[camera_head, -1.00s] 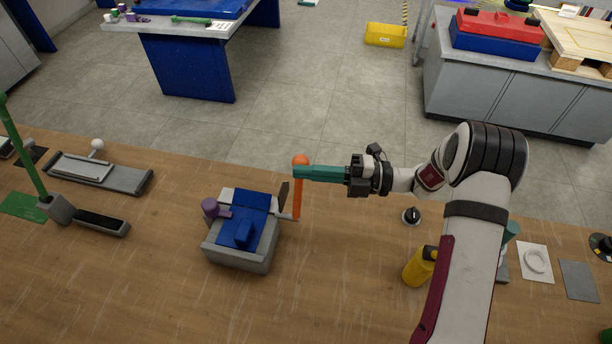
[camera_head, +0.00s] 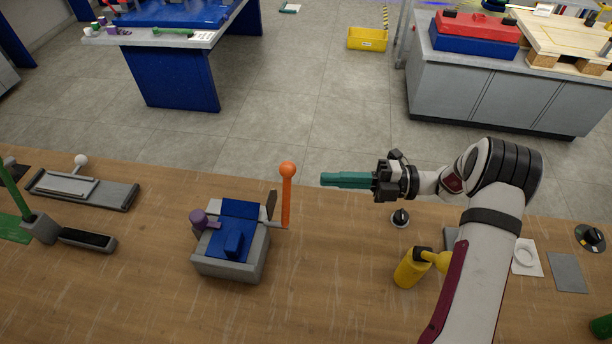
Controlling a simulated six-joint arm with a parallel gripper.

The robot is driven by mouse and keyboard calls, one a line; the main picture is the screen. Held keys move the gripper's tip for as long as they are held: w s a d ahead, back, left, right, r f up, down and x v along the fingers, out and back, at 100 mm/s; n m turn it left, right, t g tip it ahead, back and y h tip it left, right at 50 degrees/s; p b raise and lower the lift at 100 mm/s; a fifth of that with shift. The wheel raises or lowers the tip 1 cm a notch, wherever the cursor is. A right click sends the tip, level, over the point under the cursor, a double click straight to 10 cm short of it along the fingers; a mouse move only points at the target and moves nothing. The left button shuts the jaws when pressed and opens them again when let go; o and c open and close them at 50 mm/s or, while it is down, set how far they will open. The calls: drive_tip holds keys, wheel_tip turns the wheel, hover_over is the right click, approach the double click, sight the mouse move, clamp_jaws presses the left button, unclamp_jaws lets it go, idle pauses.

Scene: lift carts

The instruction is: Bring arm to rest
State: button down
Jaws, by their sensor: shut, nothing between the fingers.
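My gripper (camera_head: 327,179) has teal fingers that are shut with nothing between them. It points left and hangs in the air over the far edge of the wooden bench, to the right of the orange lever. The orange lever (camera_head: 287,205) with its ball top stands upright on the right side of a grey and blue fixture (camera_head: 232,242). A visible gap separates the fingertips from the lever. My arm reaches in from the lower right.
A grey slide unit (camera_head: 84,188) and a green-handled lever (camera_head: 14,190) are at the left. The wooden bench (camera_head: 330,300) is clear in front.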

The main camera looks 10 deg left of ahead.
drive_tip(key=s+r+n+g+h, duration=0.1)
drive_tip(key=s+r+n+h, duration=0.3)
drive_tip(key=s+n, duration=0.25)
drive_tip(key=s+r+n+g+h, duration=0.2)
drive_tip(key=s+r+n+h, duration=0.15)
drive_tip(key=s+n, duration=0.35)
drive_tip(key=s+d+f+n+t+h, duration=0.1)
drive_tip(key=s+d+n+h, duration=0.3)
drive_tip(key=n, duration=0.5)
drive_tip(key=s+d+f+n+t+h, duration=0.1)
drive_tip(key=s+d+n+t+h, duration=0.3)
drive_tip(key=s+n, duration=0.5)
drive_tip(key=shift+s+f+h, duration=0.15)
drive_tip(key=shift+f+h, duration=0.2)
drive_tip(key=shift+h, duration=0.1)
drive_tip(key=c, duration=1.5)
unclamp_jaws()
drive_tip(key=shift+c, duration=0.2)
